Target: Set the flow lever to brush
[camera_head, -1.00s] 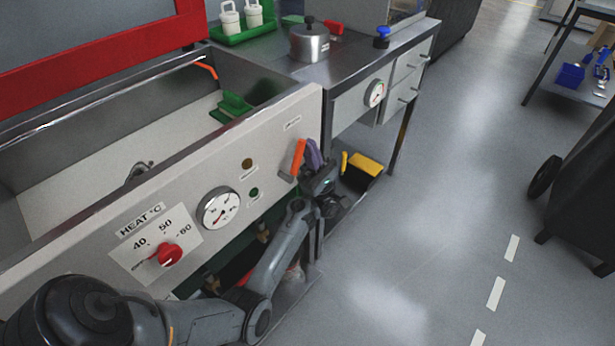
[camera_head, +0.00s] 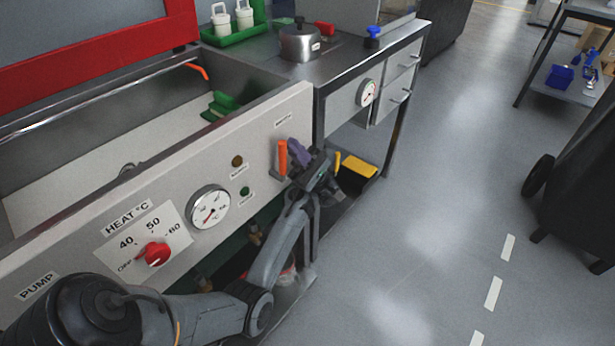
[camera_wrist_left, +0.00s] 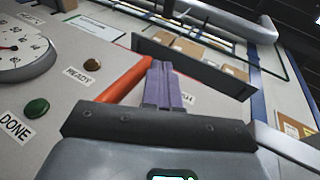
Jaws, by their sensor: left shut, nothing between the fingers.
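The flow lever (camera_head: 282,157) is an orange handle at the right end of the grey front panel (camera_head: 225,165). It stands about upright in the head view. My left gripper (camera_head: 297,151) has purple fingers, shut and empty, close along the lever's right side. In the left wrist view the lever (camera_wrist_left: 126,79) slants beside the shut purple fingers (camera_wrist_left: 163,83); I cannot tell whether they touch. A label (camera_wrist_left: 188,99) ending in "USH" is partly hidden behind the fingers. My right gripper is not in view.
A yellow item (camera_head: 360,166) lies on the low shelf to the right. The floor at right is mostly clear.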

